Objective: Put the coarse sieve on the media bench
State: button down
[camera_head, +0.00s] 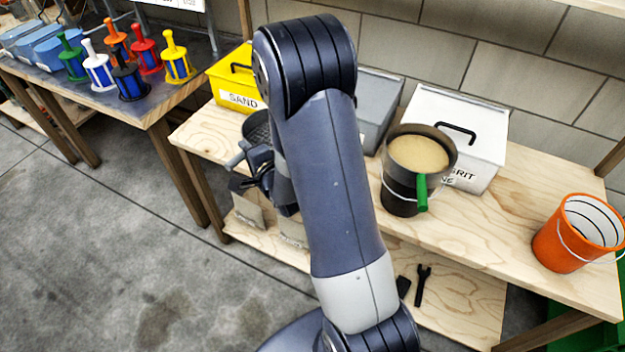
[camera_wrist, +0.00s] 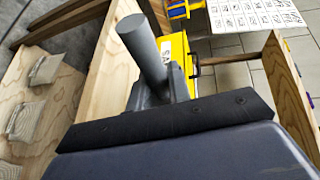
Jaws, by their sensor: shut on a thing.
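A dark sieve (camera_head: 257,128) with a grey handle (camera_head: 236,160) is at the left end of the plywood bench (camera_head: 503,218), partly hidden behind my arm. My gripper (camera_head: 262,165) is shut on its grey handle, which also shows as a thick cylinder in the wrist view (camera_wrist: 143,42). I cannot tell whether the sieve touches the bench top. A second sieve with a green handle (camera_head: 421,192) sits on top of a black bucket (camera_head: 400,200) on the bench and holds tan grains. No label shows which sieve is coarse.
A yellow SAND box (camera_head: 228,82), a grey box (camera_head: 378,105) and a white GRIT box (camera_head: 482,115) stand along the back. An orange bucket (camera_head: 563,250) stands at the right end. Several coloured filters (camera_head: 128,80) stand on the left table. Bare bench lies right of the black bucket.

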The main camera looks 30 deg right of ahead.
aim_at(249, 139)
jog(key=shift+n+y, duration=0.7)
jog(key=shift+y, duration=0.2)
jog(key=w+d+b, duration=0.1)
jog(key=b, duration=0.3)
jog(key=w+b, duration=0.1)
jog(key=b, duration=0.3)
jog(key=w+d+b, duration=0.1)
jog(key=b, duration=0.3)
jog(key=shift+d+f+b, duration=0.25)
jog(key=shift+d+b, duration=0.1)
notch_tip(249, 139, down, 10)
jog(key=b, duration=0.4)
jog(key=shift+r+b, duration=0.2)
jog(key=shift+b, duration=0.1)
jog(key=shift+f, duration=0.15)
jog(key=c, duration=1.3)
grip_release()
